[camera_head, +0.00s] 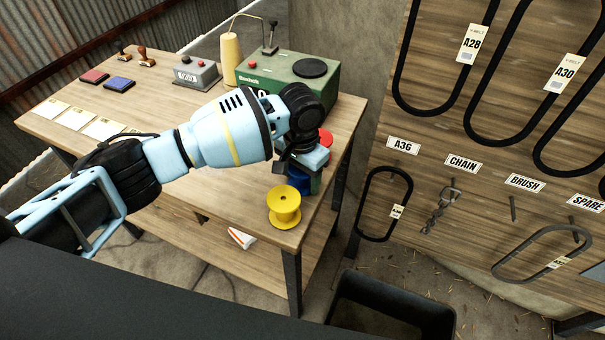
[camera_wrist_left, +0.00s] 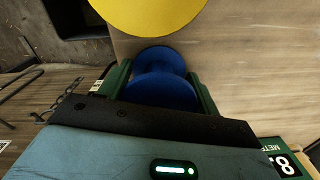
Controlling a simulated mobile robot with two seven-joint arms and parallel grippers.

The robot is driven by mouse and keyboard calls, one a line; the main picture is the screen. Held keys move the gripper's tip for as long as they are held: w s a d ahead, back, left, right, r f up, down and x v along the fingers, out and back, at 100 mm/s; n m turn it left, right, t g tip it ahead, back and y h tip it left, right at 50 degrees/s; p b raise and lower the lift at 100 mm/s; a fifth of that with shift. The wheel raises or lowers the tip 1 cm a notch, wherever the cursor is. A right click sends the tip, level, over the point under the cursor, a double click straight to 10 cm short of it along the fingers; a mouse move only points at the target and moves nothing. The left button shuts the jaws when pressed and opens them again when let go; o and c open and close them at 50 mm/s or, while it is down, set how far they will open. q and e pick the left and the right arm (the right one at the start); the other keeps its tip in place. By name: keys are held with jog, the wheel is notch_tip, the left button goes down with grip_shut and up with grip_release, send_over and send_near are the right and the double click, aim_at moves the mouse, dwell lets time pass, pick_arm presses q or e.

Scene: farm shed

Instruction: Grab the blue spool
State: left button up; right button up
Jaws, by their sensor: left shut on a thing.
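The blue spool (camera_head: 299,179) stands on the wooden table near its right edge, mostly hidden under my left gripper in the head view. In the left wrist view the blue spool (camera_wrist_left: 160,83) sits between the two green fingers of my left gripper (camera_wrist_left: 160,88). My left gripper (camera_head: 302,172) points down and is shut on the spool. I cannot tell whether the spool is lifted off the table. My right gripper is not in view.
A yellow spool (camera_head: 284,207) stands just in front of the blue one, and a red spool (camera_head: 325,138) is just behind. A green metering machine (camera_head: 290,75) is at the back of the table (camera_head: 235,220). A pegboard (camera_head: 470,120) with belts stands to the right.

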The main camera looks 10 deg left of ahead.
pick_arm(q)
jog(key=shift+r, duration=0.1)
jog(key=shift+r, duration=0.55)
notch_tip(320, 180, up, 2)
jog(key=shift+r, duration=0.15)
jog(key=s+d+r+p, duration=0.1)
jog(key=s+d, duration=0.9)
jog(key=s, duration=0.2)
jog(key=shift+s+r+p, duration=0.2)
jog(key=shift+s+p, duration=0.1)
jog(key=shift+p, duration=0.05)
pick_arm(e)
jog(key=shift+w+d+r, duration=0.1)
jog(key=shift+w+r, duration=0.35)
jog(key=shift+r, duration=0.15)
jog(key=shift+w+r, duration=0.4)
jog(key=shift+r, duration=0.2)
pick_arm(q)
jog(key=shift+a, duration=0.15)
